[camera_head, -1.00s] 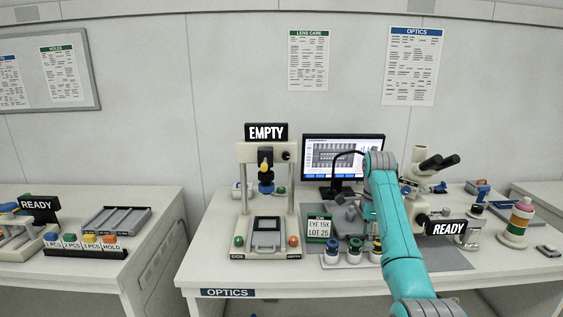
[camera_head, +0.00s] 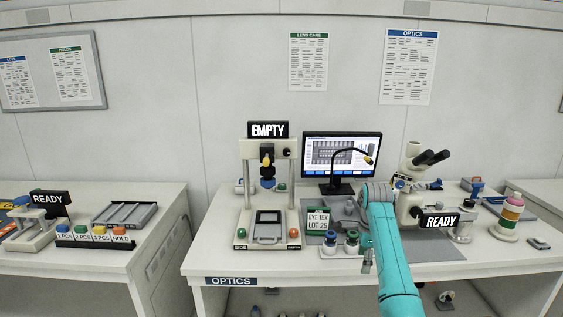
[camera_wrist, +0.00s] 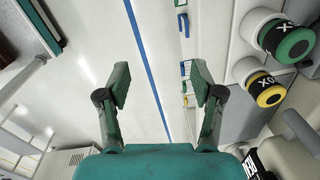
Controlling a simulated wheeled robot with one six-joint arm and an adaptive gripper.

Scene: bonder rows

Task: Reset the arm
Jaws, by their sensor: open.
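My arm is the teal one in the head view, reaching over the front of the optics bench (camera_head: 300,272). My gripper (camera_wrist: 158,88) shows in the wrist view with its two dark green fingers spread apart and nothing between them. In the head view its fingers are mostly hidden, with a small grey part showing beside the arm near the bench's front edge. Beyond the fingers the wrist view shows pale floor with a blue line.
A press with an EMPTY sign (camera_head: 267,130) stands left of the arm. Small eyepiece jars (camera_head: 329,243) sit close beside it; capped ones (camera_wrist: 293,44) fill the wrist view's right side. A microscope (camera_head: 415,180) with a READY sign (camera_head: 440,221) stands right. A monitor (camera_head: 342,156) is behind.

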